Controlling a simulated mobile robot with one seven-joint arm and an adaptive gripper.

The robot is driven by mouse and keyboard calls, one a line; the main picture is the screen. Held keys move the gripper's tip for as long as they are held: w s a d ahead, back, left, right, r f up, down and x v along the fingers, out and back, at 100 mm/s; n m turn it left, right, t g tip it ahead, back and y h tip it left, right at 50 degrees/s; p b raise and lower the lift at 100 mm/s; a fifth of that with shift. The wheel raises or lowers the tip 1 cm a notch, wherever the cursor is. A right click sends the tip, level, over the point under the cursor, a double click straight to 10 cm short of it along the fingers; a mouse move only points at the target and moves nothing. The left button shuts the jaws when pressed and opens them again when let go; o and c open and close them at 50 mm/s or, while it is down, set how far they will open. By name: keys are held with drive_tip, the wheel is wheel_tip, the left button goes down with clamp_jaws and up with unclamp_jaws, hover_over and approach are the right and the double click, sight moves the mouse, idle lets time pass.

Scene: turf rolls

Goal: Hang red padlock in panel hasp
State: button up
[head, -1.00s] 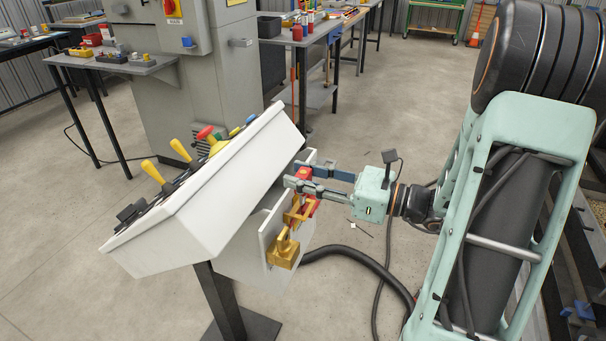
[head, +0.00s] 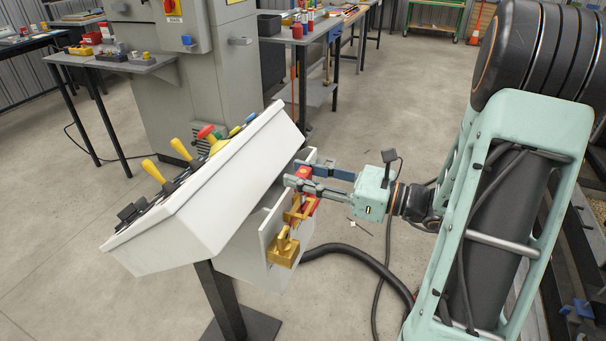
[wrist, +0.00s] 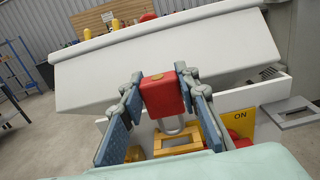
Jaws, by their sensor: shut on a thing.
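My gripper (head: 300,178) is shut on the red padlock (wrist: 164,94), one blue-grey finger on each side of its body. The padlock's grey shackle (wrist: 178,126) hangs below the body in the wrist view. It sits at a brass-coloured hasp frame (wrist: 178,141) on the white panel (head: 264,228). I cannot tell whether the shackle passes through the frame. In the head view, the red padlock (head: 303,172) is partly hidden by the fingers, just above the hasp (head: 298,211). A brass padlock (head: 284,250) hangs lower on the panel.
The sloped white console (head: 210,205) with levers and buttons stands close to the left of my gripper. Another red part (head: 311,205) is beside the hasp. A yellow ON label (wrist: 239,124) and a grey square frame (wrist: 294,112) are to the right in the wrist view.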

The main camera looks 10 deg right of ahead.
sight(303, 203)
drive_tip(key=shift+f+b, duration=1.55)
drive_tip(key=shift+f, duration=1)
drive_tip(key=o, duration=1.3)
drive_tip(key=shift+d, duration=0.1)
drive_tip(key=v, duration=1.2)
